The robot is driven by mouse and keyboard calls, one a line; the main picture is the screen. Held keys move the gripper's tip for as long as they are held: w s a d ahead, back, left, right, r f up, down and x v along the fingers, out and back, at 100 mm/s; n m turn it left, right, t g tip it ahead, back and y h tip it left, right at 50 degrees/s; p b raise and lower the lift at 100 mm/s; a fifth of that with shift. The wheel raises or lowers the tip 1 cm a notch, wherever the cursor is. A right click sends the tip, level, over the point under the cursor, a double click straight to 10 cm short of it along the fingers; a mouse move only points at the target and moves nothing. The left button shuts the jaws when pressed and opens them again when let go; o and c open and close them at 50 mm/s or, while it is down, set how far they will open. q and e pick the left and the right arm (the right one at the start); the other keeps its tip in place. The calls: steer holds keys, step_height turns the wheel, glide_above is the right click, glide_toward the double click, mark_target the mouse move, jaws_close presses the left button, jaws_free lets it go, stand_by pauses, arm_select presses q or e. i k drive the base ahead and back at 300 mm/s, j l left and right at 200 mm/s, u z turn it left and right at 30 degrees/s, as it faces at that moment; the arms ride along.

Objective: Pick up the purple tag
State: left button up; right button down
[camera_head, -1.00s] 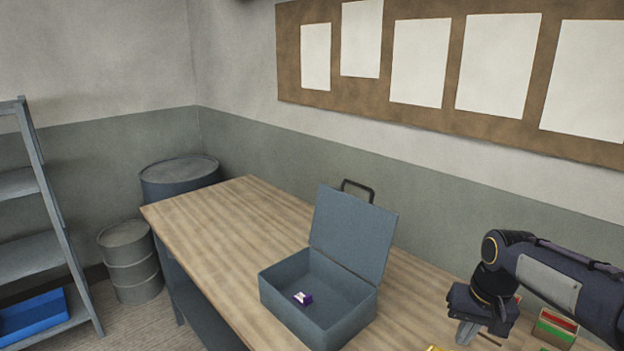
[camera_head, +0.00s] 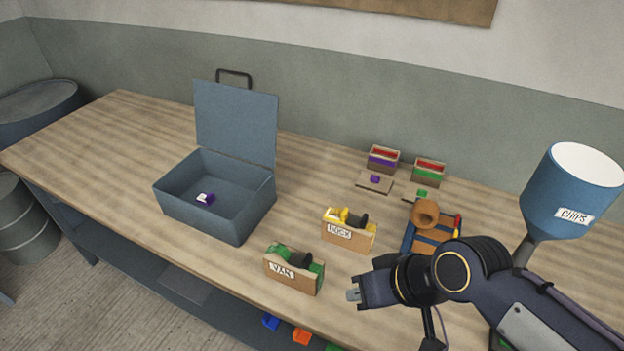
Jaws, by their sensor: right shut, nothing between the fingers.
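A small purple piece with a white face (camera_head: 204,198) lies inside the open grey-blue metal box (camera_head: 215,222), on its floor. Another small purple piece (camera_head: 375,179) lies on a flat brown card (camera_head: 373,186) at the back of the bench; I cannot tell from its look which one is the tag. My right gripper (camera_head: 353,295) is shut and empty at the front of the bench, just right of the green tape dispenser marked VAN. It is apart from both purple pieces. My left gripper is not in view.
A VAN dispenser (camera_head: 293,272) and a yellow DOCK dispenser (camera_head: 348,233) stand between the gripper and the box. Small bins with purple (camera_head: 383,160) and green (camera_head: 428,172) bands stand behind. A blue CHIPS hopper (camera_head: 566,195) rises at right. The bench left of the box is clear.

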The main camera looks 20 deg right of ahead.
mark_target(207, 200)
steer(key=i+j+z, duration=0.1)
steer(key=z, duration=1.9)
steer(key=j+z, duration=0.1)
steer(key=j, duration=0.5)
steer(key=k+j, duration=0.1)
steer(key=j, duration=0.5)
steer(key=j+z, duration=0.15)
steer(key=j, duration=0.45)
steer(key=k, duration=0.05)
